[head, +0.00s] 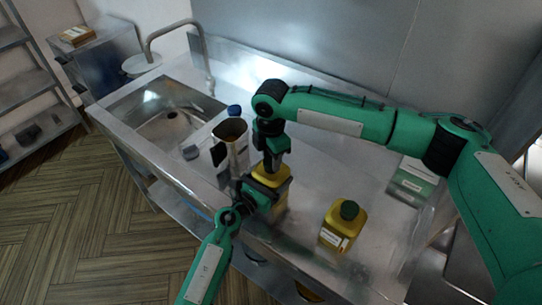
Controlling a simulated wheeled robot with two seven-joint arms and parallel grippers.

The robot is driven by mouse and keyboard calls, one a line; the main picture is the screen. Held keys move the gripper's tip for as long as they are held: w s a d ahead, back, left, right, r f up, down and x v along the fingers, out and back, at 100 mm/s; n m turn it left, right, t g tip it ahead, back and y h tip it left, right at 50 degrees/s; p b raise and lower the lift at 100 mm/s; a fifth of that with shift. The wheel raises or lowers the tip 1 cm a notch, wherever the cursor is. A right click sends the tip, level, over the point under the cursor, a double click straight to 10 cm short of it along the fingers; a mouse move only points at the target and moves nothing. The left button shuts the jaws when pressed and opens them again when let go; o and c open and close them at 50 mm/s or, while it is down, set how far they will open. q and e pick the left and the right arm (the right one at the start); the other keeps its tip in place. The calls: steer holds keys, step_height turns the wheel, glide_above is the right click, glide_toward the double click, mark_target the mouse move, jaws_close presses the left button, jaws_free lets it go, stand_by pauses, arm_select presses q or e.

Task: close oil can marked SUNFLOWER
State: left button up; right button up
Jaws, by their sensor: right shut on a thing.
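A yellow can (280,203) stands near the front edge of the steel counter, partly hidden by both grippers. My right gripper (270,174) comes down from above and is shut at the top of this can; its fingers hide what they hold, probably the cap. My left gripper (258,196) is at the can's front left side, and its fingers are too dark and covered to tell open from shut. A second yellow can (333,238) with a dark green cap (349,210) and a white label stands upright to the right. I cannot read SUNFLOWER on any label.
A tall open-topped container (231,131) stands left of my grippers, with a blue-capped item (235,111) behind it. A sink (170,119) with a tap (182,27) is farther left. A green and white box (413,180) lies at the right.

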steer(key=m, duration=0.5)
steer(key=o, duration=1.1)
steer(key=shift+r, duration=2.25)
steer(key=shift+c, duration=0.5)
